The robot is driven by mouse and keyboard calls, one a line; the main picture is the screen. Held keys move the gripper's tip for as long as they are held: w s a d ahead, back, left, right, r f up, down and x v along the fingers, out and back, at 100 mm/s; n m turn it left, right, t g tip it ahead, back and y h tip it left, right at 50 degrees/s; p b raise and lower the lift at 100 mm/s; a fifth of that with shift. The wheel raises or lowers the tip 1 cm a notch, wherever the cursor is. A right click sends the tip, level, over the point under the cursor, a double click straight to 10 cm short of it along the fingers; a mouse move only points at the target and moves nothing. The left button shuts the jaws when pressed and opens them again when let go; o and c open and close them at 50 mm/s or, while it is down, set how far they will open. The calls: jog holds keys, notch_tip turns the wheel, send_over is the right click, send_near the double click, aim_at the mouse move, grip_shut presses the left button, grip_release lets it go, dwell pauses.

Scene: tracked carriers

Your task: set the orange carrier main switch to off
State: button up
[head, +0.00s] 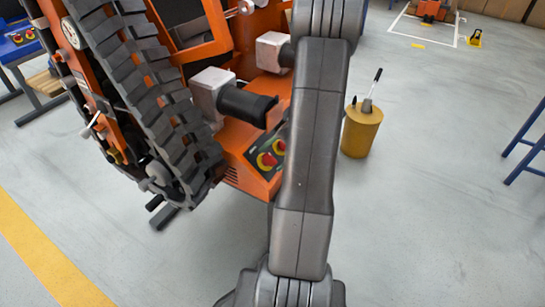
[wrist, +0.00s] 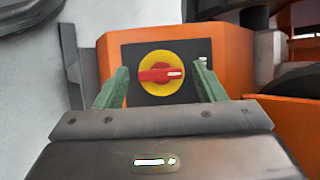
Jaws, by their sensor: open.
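The orange carrier (head: 235,140) stands at the upper left in the head view. A dark panel on its low front bears two red-and-yellow switches (head: 266,161). In the wrist view a red switch handle (wrist: 160,75) lies level across a round yellow plate (wrist: 162,88) on a black panel, with a white mark at the handle's right end. I cannot tell which switch of the head view this is. My gripper (wrist: 159,90) is open, its green fingers to the left and right of the yellow plate, with the handle between them in the picture. The gripper is hidden in the head view.
A grey rubber track (head: 150,90) runs along the carrier's left side. A yellow drum (head: 361,130) with tools on top stands right of my arm. A blue table (head: 20,50) is at the far left. Floor at the right is mostly clear.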

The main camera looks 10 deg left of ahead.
jog(key=p+v, duration=0.2)
jog(key=v, duration=1)
jog(key=shift+d+r+p, duration=0.15)
jog(key=shift+p, duration=0.25)
jog(key=b+x, duration=0.3)
jog(key=x, duration=1.1)
jog(key=shift+b, duration=0.3)
jog(key=shift+r, duration=0.1)
